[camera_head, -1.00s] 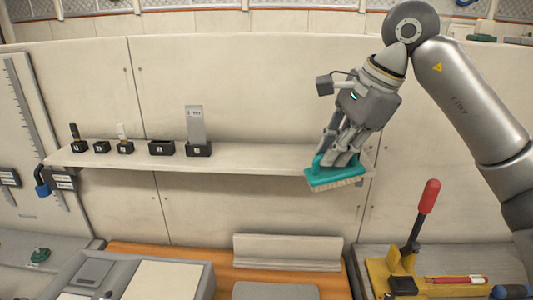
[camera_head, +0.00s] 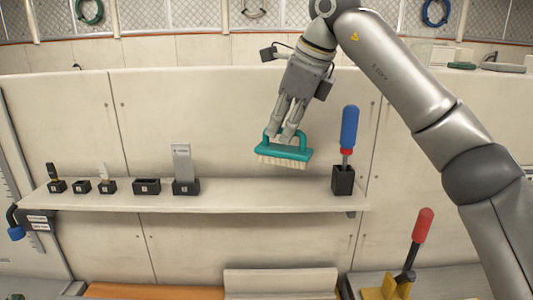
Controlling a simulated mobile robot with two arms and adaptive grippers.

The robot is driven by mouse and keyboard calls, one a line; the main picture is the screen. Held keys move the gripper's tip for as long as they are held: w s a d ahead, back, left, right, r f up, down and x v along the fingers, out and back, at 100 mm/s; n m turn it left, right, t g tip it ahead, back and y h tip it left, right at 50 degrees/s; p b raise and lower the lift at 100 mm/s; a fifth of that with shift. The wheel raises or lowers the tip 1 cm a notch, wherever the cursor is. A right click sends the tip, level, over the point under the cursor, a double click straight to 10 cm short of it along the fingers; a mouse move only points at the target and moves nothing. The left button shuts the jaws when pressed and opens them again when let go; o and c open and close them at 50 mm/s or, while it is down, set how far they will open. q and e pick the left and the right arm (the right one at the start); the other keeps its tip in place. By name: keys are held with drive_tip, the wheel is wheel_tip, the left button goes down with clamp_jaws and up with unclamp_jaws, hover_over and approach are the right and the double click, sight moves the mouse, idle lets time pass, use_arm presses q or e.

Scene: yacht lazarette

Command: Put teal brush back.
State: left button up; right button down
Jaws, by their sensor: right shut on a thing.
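The teal brush (camera_head: 288,153) has pale bristles facing down and a teal handle on top. My right gripper (camera_head: 282,135) is shut on its handle and holds it above the shelf (camera_head: 265,198), between the grey upright plate and the blue-handled tool. The brush appears clear of the shelf surface. Black holders stand along the shelf; a wide low one (camera_head: 147,187) and a small one (camera_head: 81,187) look empty. My left gripper is not in view.
A blue-handled tool (camera_head: 349,128) stands in a black holder (camera_head: 342,181) at the shelf's right end. A grey plate (camera_head: 182,162) stands upright in another holder. Two small tools stand at the left. A red-handled lever (camera_head: 421,226) rises below right. The shelf between plate and blue tool is bare.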

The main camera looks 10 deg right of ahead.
sight(269, 144)
drive_tip(key=x, duration=0.2)
drive_tip(key=p+x, duration=0.1)
drive_tip(key=x, duration=0.2)
drive_tip(key=shift+w+a+f, duration=0.15)
drive_tip(key=shift+w+a, duration=0.35)
drive_tip(key=f+p, duration=0.2)
drive_tip(key=f, duration=0.1)
drive_tip(key=shift+w+a, duration=0.15)
drive_tip(key=shift+a, duration=0.05)
drive_tip(key=shift+f, duration=0.2)
drive_tip(key=shift+d, duration=0.15)
drive_tip(key=c, duration=1.5)
unclamp_jaws()
drive_tip(key=shift+f, duration=0.1)
